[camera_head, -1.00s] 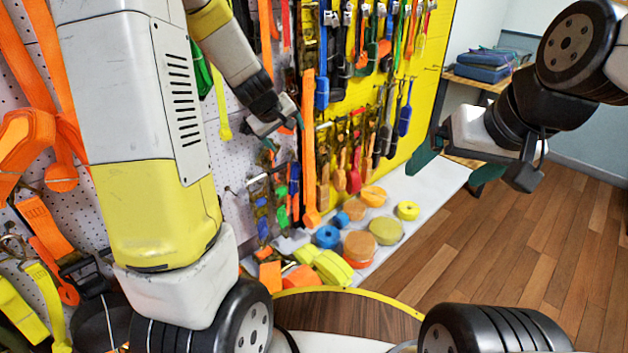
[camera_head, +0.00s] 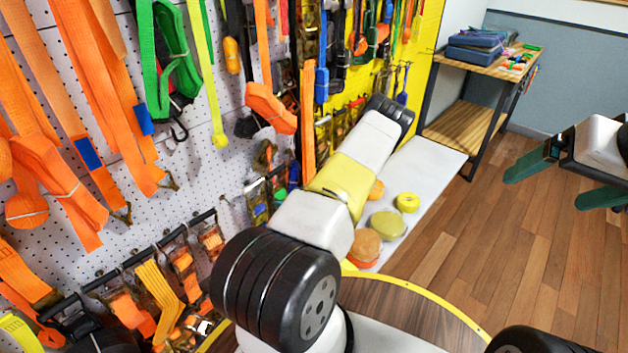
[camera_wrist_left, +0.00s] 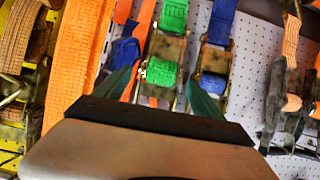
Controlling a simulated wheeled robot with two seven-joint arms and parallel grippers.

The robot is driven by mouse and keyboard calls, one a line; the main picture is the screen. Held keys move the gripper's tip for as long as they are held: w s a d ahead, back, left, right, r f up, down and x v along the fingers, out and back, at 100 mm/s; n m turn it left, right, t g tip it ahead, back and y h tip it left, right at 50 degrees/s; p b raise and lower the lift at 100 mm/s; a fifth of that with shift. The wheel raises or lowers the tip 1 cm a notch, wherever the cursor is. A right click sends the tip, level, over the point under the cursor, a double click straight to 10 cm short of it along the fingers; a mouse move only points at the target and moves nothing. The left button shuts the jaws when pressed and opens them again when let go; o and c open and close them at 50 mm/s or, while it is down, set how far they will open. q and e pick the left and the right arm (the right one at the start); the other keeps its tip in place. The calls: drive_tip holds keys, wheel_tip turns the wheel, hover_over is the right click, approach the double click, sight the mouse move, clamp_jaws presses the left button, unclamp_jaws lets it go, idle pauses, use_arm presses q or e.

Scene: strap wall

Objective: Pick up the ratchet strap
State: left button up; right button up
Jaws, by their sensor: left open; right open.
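In the left wrist view, a ratchet strap with green webbing (camera_wrist_left: 161,72) and a metal buckle hangs on the white pegboard. My left gripper (camera_wrist_left: 163,80) is open, its dark green fingers on either side of the green ratchet. I cannot tell whether they touch it. A ratchet with blue webbing (camera_wrist_left: 214,84) hangs just to its right. In the head view my left gripper is hidden behind its own arm. My right gripper (camera_head: 544,190) is open and empty above the wooden floor at the right.
Orange straps (camera_head: 75,90) crowd the pegboard (camera_head: 205,170). A rail of ratchets (camera_head: 180,260) runs along its lower part. Strap rolls (camera_head: 388,222) lie on a white shelf (camera_head: 430,160). A wooden table (camera_head: 480,62) stands at the back. The floor at right is clear.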

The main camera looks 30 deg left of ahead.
sight(282, 197)
use_arm(q)
drive_tip(key=x, duration=0.7)
drive_tip(key=shift+a+f, duration=0.3)
drive_tip(key=shift+c, duration=0.2)
clamp_jaws()
drive_tip(key=shift+w+r, duration=0.1)
drive_tip(key=shift+r, duration=0.05)
